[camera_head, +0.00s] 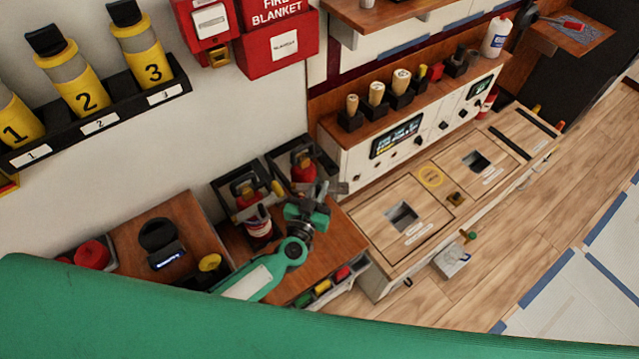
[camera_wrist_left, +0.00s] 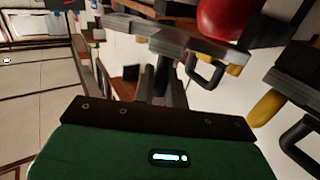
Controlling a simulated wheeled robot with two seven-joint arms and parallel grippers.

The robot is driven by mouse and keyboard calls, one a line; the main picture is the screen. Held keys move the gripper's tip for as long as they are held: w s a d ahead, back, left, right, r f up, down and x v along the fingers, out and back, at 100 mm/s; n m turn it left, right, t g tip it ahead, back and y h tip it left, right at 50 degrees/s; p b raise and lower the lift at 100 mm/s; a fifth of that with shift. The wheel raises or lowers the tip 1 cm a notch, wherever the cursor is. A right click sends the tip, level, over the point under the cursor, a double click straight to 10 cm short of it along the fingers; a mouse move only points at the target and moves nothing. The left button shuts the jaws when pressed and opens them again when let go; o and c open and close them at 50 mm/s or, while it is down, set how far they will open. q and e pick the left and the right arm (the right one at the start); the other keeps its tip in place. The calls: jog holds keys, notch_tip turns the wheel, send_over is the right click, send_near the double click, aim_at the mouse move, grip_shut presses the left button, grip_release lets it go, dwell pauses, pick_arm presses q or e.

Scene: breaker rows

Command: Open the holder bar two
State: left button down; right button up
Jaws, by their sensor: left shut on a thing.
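Two black holders stand against the wall in the head view, each with a red fire extinguisher. The right holder has an extinguisher (camera_head: 303,168) and a grey holder bar (camera_head: 330,187) at its front; I take this to be bar two, though no number is readable. My left gripper (camera_head: 314,206) is at this bar and shut on it, with the contact partly hidden. In the left wrist view the grey bar (camera_wrist_left: 150,32) crosses ahead of the gripper, below a red extinguisher (camera_wrist_left: 228,16), with a black loop handle (camera_wrist_left: 207,72) beside it. My right gripper is not in view.
A wooden counter (camera_head: 335,240) lies beneath the gripper. A white console (camera_head: 350,145) stands to the right. Floor (camera_head: 560,215) is clear at right.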

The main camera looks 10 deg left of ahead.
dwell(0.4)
pick_arm(q)
jog(key=c, duration=1.5)
grip_release()
jog(key=b+v, duration=0.2)
jog(key=v, duration=1.1)
jog(key=shift+s+a, duration=0.1)
jog(key=shift+s, duration=0.3)
